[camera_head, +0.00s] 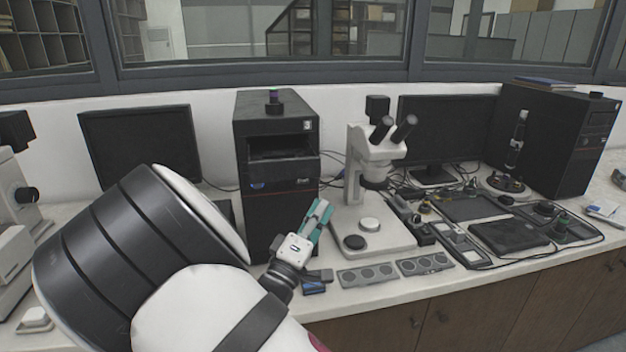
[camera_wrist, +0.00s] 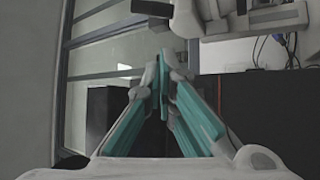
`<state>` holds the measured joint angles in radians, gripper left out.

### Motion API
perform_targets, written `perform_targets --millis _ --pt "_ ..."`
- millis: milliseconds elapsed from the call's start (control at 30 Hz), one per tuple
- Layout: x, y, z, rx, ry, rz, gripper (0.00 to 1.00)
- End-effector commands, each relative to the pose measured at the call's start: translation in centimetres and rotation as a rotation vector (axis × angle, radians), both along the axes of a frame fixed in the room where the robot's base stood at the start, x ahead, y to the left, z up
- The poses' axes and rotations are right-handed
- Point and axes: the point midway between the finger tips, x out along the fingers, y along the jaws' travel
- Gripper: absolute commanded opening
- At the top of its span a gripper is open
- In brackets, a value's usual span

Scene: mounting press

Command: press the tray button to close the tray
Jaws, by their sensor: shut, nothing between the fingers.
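The black box-shaped machine (camera_head: 277,215) stands at the centre of the bench. It has an open bay in its upper front, with a black tray-like ledge (camera_head: 284,168) sticking out below it. A thin red line and small blue and white marks show under the ledge. I cannot make out which mark is the tray button. My gripper (camera_head: 322,204) has teal fingers, shut and empty, pointing up in front of the machine's lower right side. In the wrist view my gripper (camera_wrist: 161,62) has its fingertips together; a dark panel with a red line (camera_wrist: 270,115) lies to their right.
A white microscope (camera_head: 378,185) stands close to the right of my gripper. Grey panels with round discs (camera_head: 367,275) lie at the bench's front edge. A monitor (camera_head: 141,148) stands behind my arm on the left. Cables and small devices crowd the right.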

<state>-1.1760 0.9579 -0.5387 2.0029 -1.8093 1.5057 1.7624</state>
Motion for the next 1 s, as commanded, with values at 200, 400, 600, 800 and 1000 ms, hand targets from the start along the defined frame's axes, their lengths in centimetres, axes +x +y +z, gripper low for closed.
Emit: perform_targets --millis 200,400,600,800,1000 --pt "0.0 1.2 -0.2 -0.012 -0.015 0.041 0.00" --pt "0.0 1.2 -0.2 -0.011 -0.014 0.039 0.00" --pt "0.7 1.3 -0.3 -0.009 -0.015 0.038 0.00" --pt "2.9 1.9 -0.4 -0.008 -0.015 0.038 0.00" --pt "5.5 2.6 -0.5 -0.008 -0.015 0.037 0.00"
